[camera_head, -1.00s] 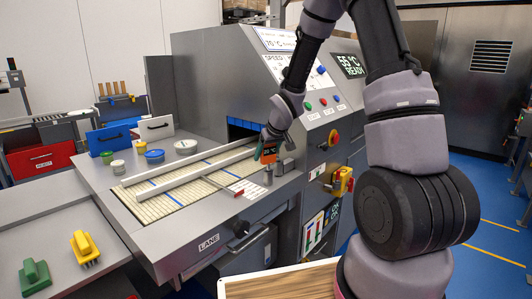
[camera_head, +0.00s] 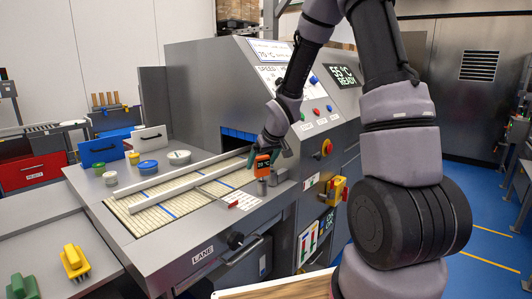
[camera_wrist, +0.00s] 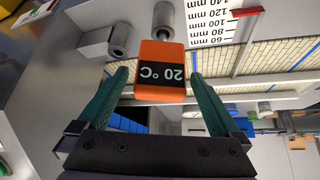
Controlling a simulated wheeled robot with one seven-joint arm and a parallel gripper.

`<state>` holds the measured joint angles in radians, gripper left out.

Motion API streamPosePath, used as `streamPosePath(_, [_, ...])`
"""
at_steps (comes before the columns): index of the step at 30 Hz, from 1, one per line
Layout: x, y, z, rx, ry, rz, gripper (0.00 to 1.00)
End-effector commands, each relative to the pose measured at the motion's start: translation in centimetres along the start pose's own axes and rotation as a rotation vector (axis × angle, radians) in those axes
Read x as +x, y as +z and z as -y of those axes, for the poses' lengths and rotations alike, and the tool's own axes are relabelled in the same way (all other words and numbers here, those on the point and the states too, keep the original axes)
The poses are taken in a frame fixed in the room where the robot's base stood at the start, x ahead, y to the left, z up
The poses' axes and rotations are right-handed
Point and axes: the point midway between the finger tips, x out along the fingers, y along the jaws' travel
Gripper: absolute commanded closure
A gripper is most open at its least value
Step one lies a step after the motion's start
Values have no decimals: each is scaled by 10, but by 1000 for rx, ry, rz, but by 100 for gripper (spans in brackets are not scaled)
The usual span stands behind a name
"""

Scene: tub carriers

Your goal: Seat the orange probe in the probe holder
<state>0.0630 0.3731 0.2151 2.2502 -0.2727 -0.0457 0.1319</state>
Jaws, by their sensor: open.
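A short piece of stem shows between the probe body and the post. I cannot tell how deep the stem sits. My gripper (camera_wrist: 158,78) is open, with a green finger on each side of the probe and gaps between. In the head view my gripper (camera_head: 270,148) is at the probe.
A second grey block (camera_head: 280,176) stands close right of the post. A red pointer (camera_head: 213,193) and a ruled scale (camera_wrist: 216,20) lie nearby. Lidded tubs (camera_head: 148,167) stand at the back left.

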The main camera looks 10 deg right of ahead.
Motion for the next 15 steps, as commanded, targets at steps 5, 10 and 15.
streamPosePath(5, [-34,-1,-2,3,2,-3,0])
streamPosePath(10, [-55,0,-2,1,2,-3,0])
streamPosePath(15, [-68,0,-1,2,0,-2,0])
